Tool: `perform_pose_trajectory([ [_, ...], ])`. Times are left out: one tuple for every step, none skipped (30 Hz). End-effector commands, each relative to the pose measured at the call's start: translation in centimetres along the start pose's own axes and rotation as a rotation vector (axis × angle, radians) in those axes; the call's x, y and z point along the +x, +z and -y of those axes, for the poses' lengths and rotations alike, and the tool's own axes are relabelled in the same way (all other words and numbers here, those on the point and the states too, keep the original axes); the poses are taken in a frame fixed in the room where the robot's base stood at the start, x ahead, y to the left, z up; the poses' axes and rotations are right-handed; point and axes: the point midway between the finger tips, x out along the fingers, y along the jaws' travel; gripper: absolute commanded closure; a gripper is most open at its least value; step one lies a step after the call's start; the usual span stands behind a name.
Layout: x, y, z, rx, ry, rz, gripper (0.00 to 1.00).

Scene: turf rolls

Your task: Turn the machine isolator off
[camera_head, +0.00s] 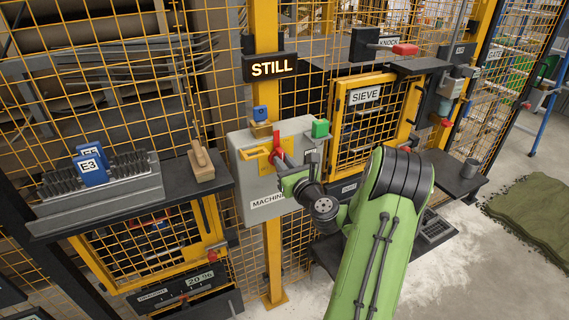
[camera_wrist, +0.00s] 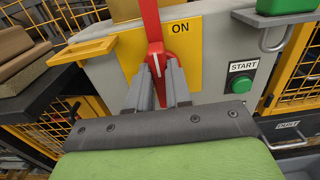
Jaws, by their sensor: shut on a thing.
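The machine isolator is a grey box (camera_head: 248,205) labelled MACHINE on a yellow post, with a yellow plate (camera_head: 262,158) and a red handle (camera_head: 276,146). In the wrist view the red handle (camera_wrist: 152,30) stands roughly upright beside the word ON on the yellow plate (camera_wrist: 195,45). My gripper (camera_wrist: 157,68) is shut on the lower part of the red handle. In the head view my green arm reaches the box from the lower right, and the wrist hides part of the box front.
A lit STILL sign (camera_head: 271,67) hangs above the box. A green START button (camera_wrist: 241,84) sits right of the handle, with a green block (camera_wrist: 285,6) above it. A yellow hasp (camera_wrist: 82,50) juts out at left. A brush (camera_head: 201,160) lies on the left shelf. Mesh fencing surrounds the box.

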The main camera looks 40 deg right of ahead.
Motion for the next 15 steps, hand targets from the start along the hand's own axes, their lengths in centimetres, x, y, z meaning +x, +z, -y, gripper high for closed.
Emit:
perform_pose_trajectory([
  [-0.01, -0.01, 0.0, -0.006, 0.0, 0.0, 1.0],
  [-0.01, -0.01, -0.01, -0.011, 0.0, 0.0, 1.0],
  [-0.01, -0.02, -0.02, -0.019, 0.0, 0.0, 1.0],
  [-0.01, -0.04, -0.03, -0.027, 0.0, 0.0, 1.0],
  [-0.01, -0.05, -0.04, -0.037, 0.0, 0.0, 1.0],
  [-0.01, -0.06, -0.05, -0.053, 0.0, 0.0, 1.0],
  [-0.01, -0.07, -0.07, -0.067, 0.0, 0.0, 1.0],
  [-0.01, -0.07, -0.08, -0.082, 0.0, 0.0, 1.0],
  [-0.02, -0.08, -0.11, -0.107, -0.001, 0.0, 1.0],
  [-0.01, -0.09, -0.14, -0.126, -0.001, 0.0, 1.0],
  [-0.01, -0.1, -0.17, -0.147, -0.001, 0.0, 1.0],
  [-0.01, -0.13, -0.21, -0.177, 0.0, 0.001, 1.0],
  [-0.01, -0.15, -0.25, -0.202, 0.0, 0.001, 1.0],
  [0.0, -0.16, -0.29, -0.227, 0.0, 0.001, 1.0],
  [0.0, -0.16, -0.35, -0.263, 0.0, 0.002, 1.0],
])
